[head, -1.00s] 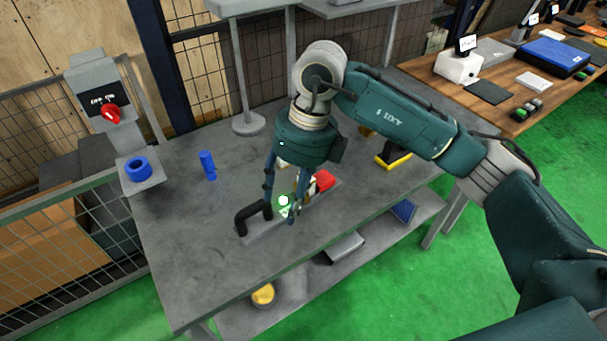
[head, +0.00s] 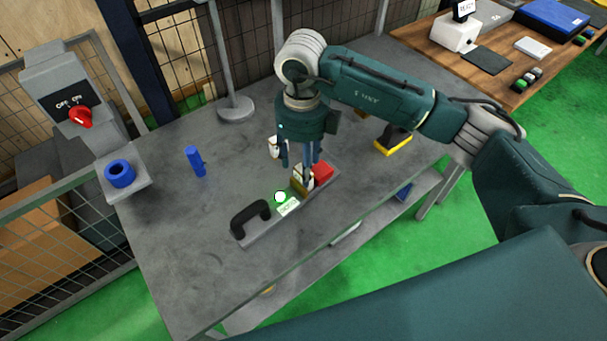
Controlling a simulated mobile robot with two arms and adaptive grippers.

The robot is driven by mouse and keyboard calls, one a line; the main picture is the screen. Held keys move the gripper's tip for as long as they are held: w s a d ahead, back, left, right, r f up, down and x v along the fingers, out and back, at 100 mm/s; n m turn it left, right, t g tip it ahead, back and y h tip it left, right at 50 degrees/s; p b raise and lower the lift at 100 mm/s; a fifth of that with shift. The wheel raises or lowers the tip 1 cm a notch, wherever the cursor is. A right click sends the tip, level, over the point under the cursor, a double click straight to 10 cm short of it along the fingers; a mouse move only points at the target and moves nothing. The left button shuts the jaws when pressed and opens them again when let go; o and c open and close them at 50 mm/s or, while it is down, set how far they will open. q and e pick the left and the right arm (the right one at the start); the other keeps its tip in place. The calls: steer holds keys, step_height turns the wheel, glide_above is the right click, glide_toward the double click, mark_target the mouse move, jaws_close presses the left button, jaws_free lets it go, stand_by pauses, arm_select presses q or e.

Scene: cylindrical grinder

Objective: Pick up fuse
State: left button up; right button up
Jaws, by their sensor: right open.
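A small white piece with a tan end (head: 273,147) stands on the grey table (head: 180,245), just left of my right gripper; it may be the fuse, but it is too small to be sure. My right gripper (head: 300,163) points down, open and empty. Its fingers are close to the white piece and in front of or above the far end of a grey plate (head: 262,232). I cannot tell whether they touch anything. My left gripper is not in view.
The plate carries a black handle (head: 250,219), a green button (head: 280,197), a yellowish block (head: 300,181) and a red block (head: 322,172). A blue ring (head: 120,173) and red switch (head: 81,117) are at left. A black-and-yellow object (head: 393,141) stands at right.

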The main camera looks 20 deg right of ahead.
step_height(320, 180, down, 3)
steer(key=shift+w+f+p, duration=0.15)
steer(key=shift+f+p, duration=0.05)
steer(key=shift+p, duration=0.55)
steer(key=shift+f, duration=0.35)
steer(key=shift+c, duration=1)
steer(key=c, duration=0.9)
jaws_close()
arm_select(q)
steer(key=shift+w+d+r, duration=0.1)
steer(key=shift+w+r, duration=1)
